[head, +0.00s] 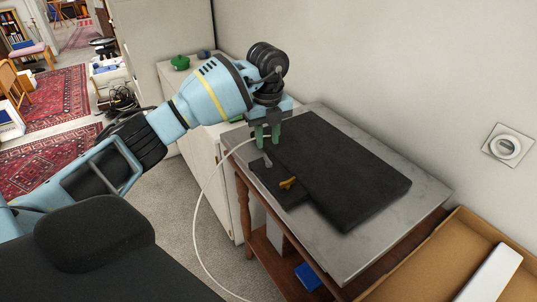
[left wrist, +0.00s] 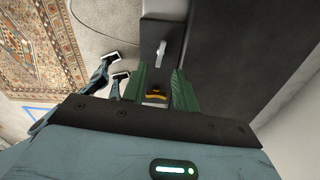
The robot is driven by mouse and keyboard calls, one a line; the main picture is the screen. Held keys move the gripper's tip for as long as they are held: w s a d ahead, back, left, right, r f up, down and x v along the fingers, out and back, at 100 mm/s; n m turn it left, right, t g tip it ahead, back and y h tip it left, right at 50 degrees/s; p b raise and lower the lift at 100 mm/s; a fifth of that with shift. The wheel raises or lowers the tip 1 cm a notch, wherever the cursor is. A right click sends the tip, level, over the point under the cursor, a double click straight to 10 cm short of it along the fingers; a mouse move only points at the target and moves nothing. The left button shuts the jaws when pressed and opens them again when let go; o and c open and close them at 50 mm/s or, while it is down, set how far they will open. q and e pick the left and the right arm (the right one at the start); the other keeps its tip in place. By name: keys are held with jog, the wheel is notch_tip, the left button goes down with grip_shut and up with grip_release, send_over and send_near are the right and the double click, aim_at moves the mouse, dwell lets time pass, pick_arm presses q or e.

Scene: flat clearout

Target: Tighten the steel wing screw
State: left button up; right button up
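The steel wing screw (head: 267,160) is a small grey piece standing on a small dark block (head: 290,198) on the table. It also shows in the left wrist view (left wrist: 161,50), beyond the fingertips. A brass-coloured wing screw (head: 287,183) sits on the same block, nearer to me. In the left wrist view the brass screw (left wrist: 155,95) appears in the gap between the fingers. My left gripper (head: 267,138) has green fingers, pointing down, apart and empty. It is close to the steel screw, seemingly above it; contact is not visible. My right gripper is not seen.
A large dark slab (head: 345,170) lies beside the block on the grey tabletop (head: 378,232). A white cable (head: 197,215) loops at the table's left side. A cardboard box (head: 435,262) stands at the front right. The wall is close behind the table.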

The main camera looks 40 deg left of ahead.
aim_at(268, 159)
pick_arm(q)
jog(key=shift+f, duration=3.2)
jog(key=shift+c, duration=0.4)
grip_shut()
